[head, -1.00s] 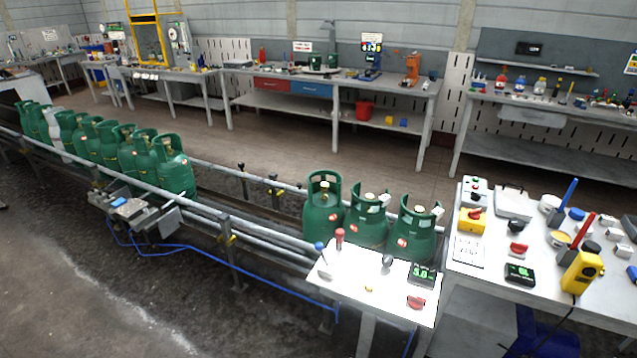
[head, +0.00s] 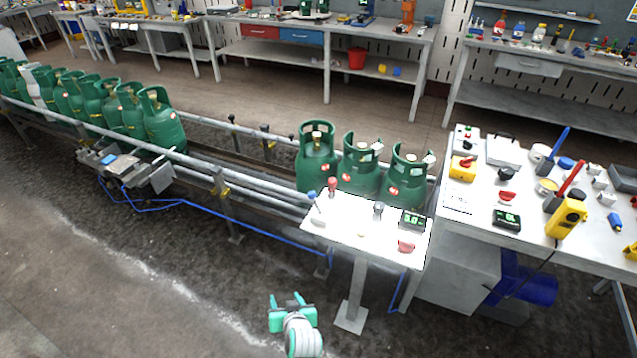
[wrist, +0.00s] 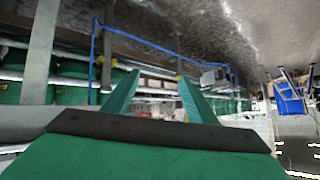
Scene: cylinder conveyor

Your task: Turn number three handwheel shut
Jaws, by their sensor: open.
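Three green gas cylinders stand in a row on the conveyor at the centre right of the head view: a left one (head: 316,172), a middle one (head: 361,178) and a right one (head: 405,187). Their valves and handwheels sit inside the collars, too small to make out, and no numbers are readable on them. White tags show at the middle and right collars. My gripper (head: 287,299) is open and empty, low in front of the conveyor and left of the control stand, well apart from the cylinders. Its teal fingers also show spread in the wrist view (wrist: 157,92).
A white control stand (head: 342,235) with knobs and a display stands before the three cylinders. A cluttered workbench (head: 480,205) is to its right. More green cylinders (head: 162,125) queue on the left. Conveyor rails (head: 245,190) and a blue hose (head: 270,240) run along the front. Front-left floor is clear.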

